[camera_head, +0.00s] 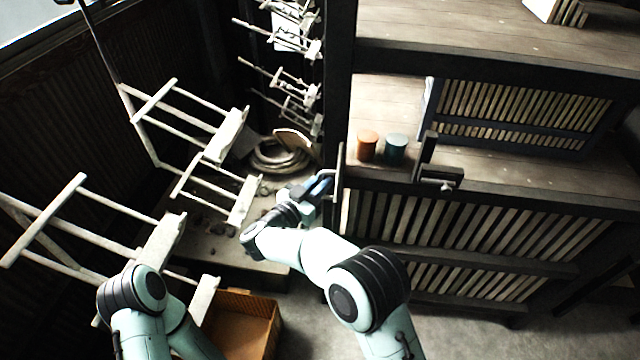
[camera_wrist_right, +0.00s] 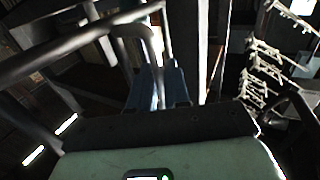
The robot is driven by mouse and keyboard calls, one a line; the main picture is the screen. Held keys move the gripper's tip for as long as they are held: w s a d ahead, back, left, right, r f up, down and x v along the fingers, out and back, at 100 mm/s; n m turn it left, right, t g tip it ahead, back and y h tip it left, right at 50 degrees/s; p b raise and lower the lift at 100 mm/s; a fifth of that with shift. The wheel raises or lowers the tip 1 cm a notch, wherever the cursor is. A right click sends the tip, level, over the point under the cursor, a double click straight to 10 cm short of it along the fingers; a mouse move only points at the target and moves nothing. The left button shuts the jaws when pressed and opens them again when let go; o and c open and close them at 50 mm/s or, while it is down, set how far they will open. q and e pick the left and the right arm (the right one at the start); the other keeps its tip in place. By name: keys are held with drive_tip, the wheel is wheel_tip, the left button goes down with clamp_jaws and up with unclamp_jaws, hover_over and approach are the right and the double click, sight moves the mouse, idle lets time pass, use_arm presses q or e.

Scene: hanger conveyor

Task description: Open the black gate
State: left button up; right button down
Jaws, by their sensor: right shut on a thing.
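My right gripper (camera_head: 322,184) is shut on a grey curved handle (camera_head: 328,173) at the left end of the dark slatted barrier. The handle (camera_wrist_right: 150,42) lies between the two blue fingers in the right wrist view, where the gripper (camera_wrist_right: 160,82) also shows. The black gate (camera_head: 340,190) seems to be the narrow upright dark piece beside the handle, seen nearly edge-on. I cannot tell how far it is swung. Part of it is hidden by my right arm. My left arm shows at the lower left, but its gripper is out of view.
An orange can (camera_head: 367,146) and a teal can (camera_head: 395,149) stand on the wooden shelf (camera_head: 480,165) at right. Pale hanger frames (camera_head: 205,150) hang at left. A coiled hose (camera_head: 280,155) lies behind the gripper. An orange crate (camera_head: 240,320) sits below.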

drive_tip(key=shift+w+d+r, duration=0.15)
drive_tip(key=shift+d+r, duration=0.1)
drive_tip(key=shift+d, duration=0.1)
drive_tip(key=c, duration=1.4)
unclamp_jaws()
drive_tip(key=shift+o, duration=0.4)
drive_tip(key=shift+w+d+f, duration=0.1)
drive_tip(key=shift+f, duration=0.05)
use_arm(q)
drive_tip(key=s+f+b, duration=0.2)
drive_tip(key=f, duration=0.1)
drive_tip(key=shift+s+f+b, duration=0.2)
drive_tip(key=shift+b, duration=0.15)
use_arm(e)
drive_tip(key=v, duration=1.3)
